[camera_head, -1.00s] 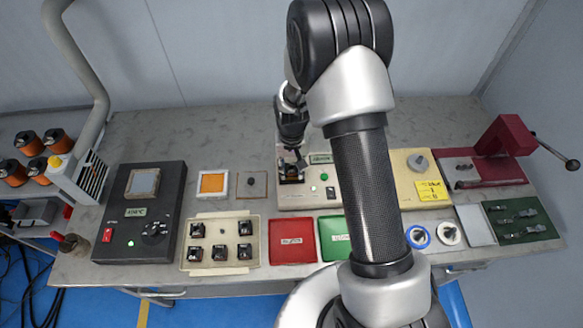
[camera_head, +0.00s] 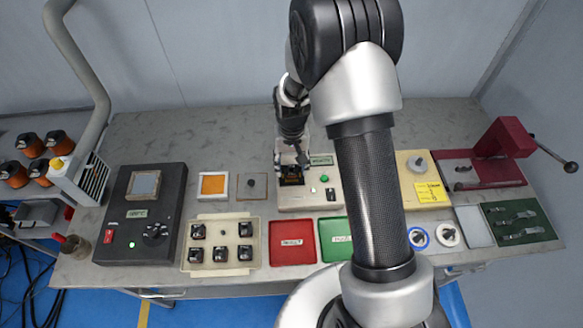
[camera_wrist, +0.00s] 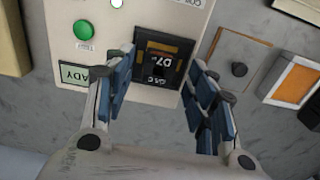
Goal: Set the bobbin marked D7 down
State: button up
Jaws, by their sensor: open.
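The bobbin marked D7 (camera_wrist: 163,62) is a dark square block with an orange-brown band, seen in the wrist view. It sits in the socket at the end of the pale tester box (camera_wrist: 190,22). In the head view the bobbin (camera_head: 291,178) shows as a small dark block at the box's left end. My gripper (camera_wrist: 162,82) is open, with its blue-padded fingers apart on either side of the bobbin in the wrist view and a gap visible on both sides. In the head view my gripper (camera_head: 291,158) is just behind and above the bobbin.
The tester has a green button (camera_wrist: 82,29) and a label ending in "ADY". A tray of several dark bobbins (camera_head: 221,270), a red tray (camera_head: 292,255) and a green tray (camera_head: 334,250) lie in front. A grey plate with a knob (camera_head: 252,187) lies left of the tester.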

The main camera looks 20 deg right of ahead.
jog(key=s+r+t+p, duration=0.1)
jog(key=s+r, duration=0.4)
jog(key=r, duration=0.8)
jog(key=s+r+t+p, duration=0.1)
jog(key=s+r, duration=0.3)
jog(key=r, duration=0.8)
jog(key=s+r+n+t, duration=0.1)
jog(key=s+r, duration=0.2)
jog(key=s, duration=0.5)
jog(key=s+r+n+t, duration=0.1)
jog(key=s+r, duration=0.2)
jog(key=s, duration=0.5)
jog(key=shift+s+r+t, duration=0.3)
jog(key=shift+s, duration=0.05)
jog(key=shift+d, duration=0.1)
